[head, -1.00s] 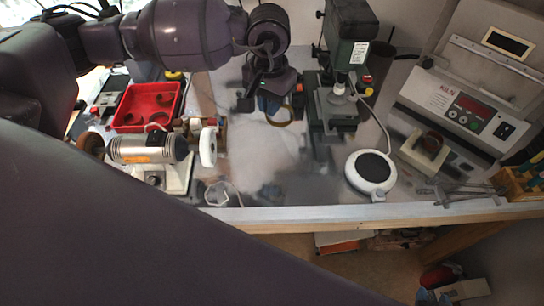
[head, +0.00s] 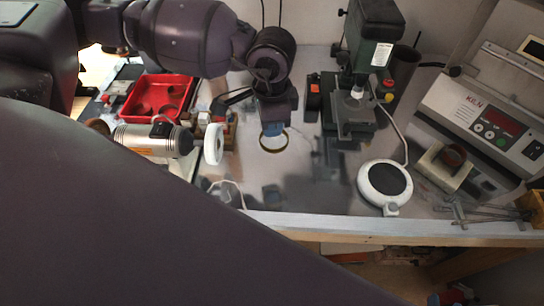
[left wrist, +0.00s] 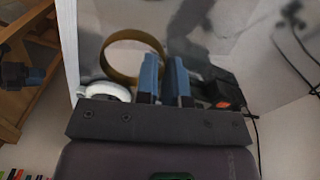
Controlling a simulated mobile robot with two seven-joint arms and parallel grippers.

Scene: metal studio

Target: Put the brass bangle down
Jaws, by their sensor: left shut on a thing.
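The brass bangle (head: 274,149) is a thin gold-coloured ring in the middle of the head view, over the pale bench top (head: 310,185). My left gripper (head: 273,130) comes down from above with blue fingertips and is shut on the bangle's far edge. In the left wrist view the bangle (left wrist: 106,58) shows as a wide ring beside the two blue fingers (left wrist: 163,78), partly hidden by them. I cannot tell whether the bangle touches the bench.
A motor with a white wheel (head: 213,144) stands left of the bangle, with a red tray (head: 150,97) behind it. A green drill press (head: 374,50) stands to the right, a round white device (head: 386,182) in front of it. The bench front edge (head: 400,226) is near.

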